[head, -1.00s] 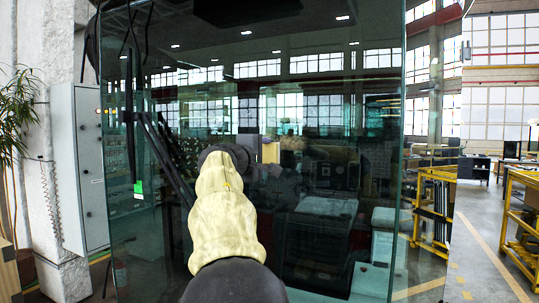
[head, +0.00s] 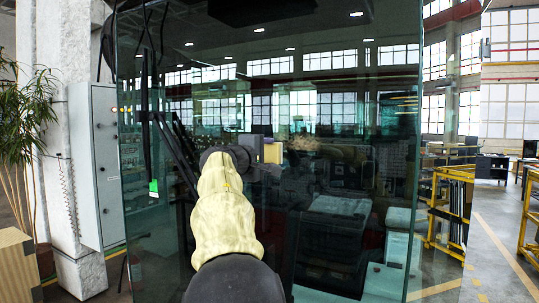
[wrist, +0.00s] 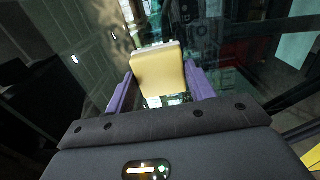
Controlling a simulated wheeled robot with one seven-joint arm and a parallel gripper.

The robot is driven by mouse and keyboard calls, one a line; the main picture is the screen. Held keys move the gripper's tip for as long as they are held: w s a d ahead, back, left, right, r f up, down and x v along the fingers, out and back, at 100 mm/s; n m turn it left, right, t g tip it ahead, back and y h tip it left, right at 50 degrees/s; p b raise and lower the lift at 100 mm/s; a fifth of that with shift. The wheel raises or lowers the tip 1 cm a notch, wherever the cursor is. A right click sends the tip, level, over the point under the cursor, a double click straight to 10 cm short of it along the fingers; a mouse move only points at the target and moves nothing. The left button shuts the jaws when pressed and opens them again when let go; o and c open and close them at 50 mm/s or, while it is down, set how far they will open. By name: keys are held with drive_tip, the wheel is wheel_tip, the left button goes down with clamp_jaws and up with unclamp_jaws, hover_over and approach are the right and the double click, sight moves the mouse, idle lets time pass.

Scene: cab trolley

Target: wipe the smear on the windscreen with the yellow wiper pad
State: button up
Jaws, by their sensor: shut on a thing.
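The yellow wiper pad (wrist: 158,72) is held between the purple fingers of my gripper (wrist: 160,88), which is shut on it. In the head view the pad (head: 272,153) shows as a small yellow block at the end of my arm, in front of the windscreen (head: 330,100). The windscreen is a tall, dark, greenish glass pane. A faint brownish patch, likely the smear (head: 304,143), shows on the glass just right of the pad. In the wrist view a pale mottled streak (wrist: 120,40) lies up and left of the pad. I cannot tell whether the pad touches the glass.
A dark wiper arm (head: 172,150) runs down the left of the glass. A grey cabinet (head: 98,165) and a potted plant (head: 25,150) stand to the left. Yellow trolleys (head: 448,205) stand to the right, with open floor beside them.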

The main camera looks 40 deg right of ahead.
drive_tip(key=shift+r, duration=0.1)
drive_tip(key=shift+r+p, duration=0.85)
drive_tip(key=shift+r, duration=0.05)
drive_tip(key=shift+s+d+f, duration=0.1)
drive_tip(key=shift+s+f, duration=0.05)
drive_tip(key=shift+s+d+f+b, duration=0.1)
drive_tip(key=shift+s+d+b, duration=0.05)
drive_tip(key=shift+s+b, duration=0.35)
drive_tip(key=shift+s+d+b, duration=0.2)
drive_tip(key=shift+s, duration=0.3)
drive_tip(key=shift+s+d+b, duration=0.2)
drive_tip(key=shift+s, duration=0.3)
drive_tip(key=shift+s+d+b, duration=0.3)
drive_tip(key=shift+s+d, duration=0.05)
drive_tip(key=shift+s, duration=0.4)
drive_tip(key=shift+s+d+b, duration=0.3)
drive_tip(key=shift+s+d, duration=0.05)
drive_tip(key=shift+s, duration=0.4)
